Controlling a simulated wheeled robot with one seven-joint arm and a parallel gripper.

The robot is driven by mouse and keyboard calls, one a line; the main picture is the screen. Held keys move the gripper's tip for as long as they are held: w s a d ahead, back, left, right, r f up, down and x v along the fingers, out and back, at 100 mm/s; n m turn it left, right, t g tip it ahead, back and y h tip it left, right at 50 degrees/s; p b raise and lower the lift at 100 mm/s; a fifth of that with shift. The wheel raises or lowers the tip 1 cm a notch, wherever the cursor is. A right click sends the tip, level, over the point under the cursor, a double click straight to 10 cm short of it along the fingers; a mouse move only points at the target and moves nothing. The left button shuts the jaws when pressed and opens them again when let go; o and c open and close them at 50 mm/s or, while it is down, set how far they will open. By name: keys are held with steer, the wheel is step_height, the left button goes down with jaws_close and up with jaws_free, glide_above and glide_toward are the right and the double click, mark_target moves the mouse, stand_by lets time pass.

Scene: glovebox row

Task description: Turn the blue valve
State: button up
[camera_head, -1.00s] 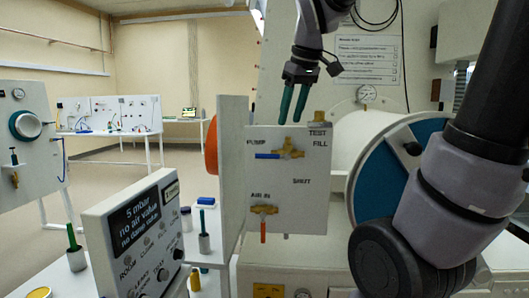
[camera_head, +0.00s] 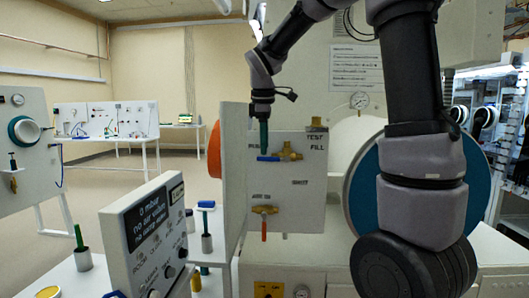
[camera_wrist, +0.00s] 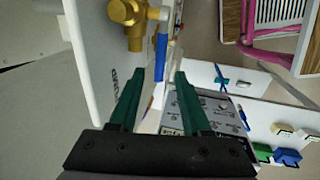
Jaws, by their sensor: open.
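The blue valve has a brass body (camera_head: 289,152) and a blue lever handle (camera_head: 268,159), mounted on the upper part of a white panel. The handle points left, roughly level. My gripper (camera_head: 264,151) is open, with green fingers pointing down just above the handle. In the wrist view, the blue handle (camera_wrist: 161,60) shows between and beyond the two fingertips (camera_wrist: 160,76), and its brass body (camera_wrist: 134,22) is at the top. I cannot tell whether the fingers touch the handle.
Below on the same panel (camera_head: 313,203) is a second brass valve with a red handle (camera_head: 264,228). A control box (camera_head: 148,235) with a display stands at front left. A large blue-faced round port (camera_head: 365,190) is at right, partly behind my arm.

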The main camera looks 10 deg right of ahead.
mark_target(273, 159)
steer(key=shift+w+d+f, duration=0.1)
steer(key=shift+w+f, duration=0.05)
steer(key=shift+f, duration=0.55)
steer(key=shift+w+f, duration=0.1)
steer(key=shift+f, duration=0.6)
jaws_close()
steer(key=shift+r, duration=0.1)
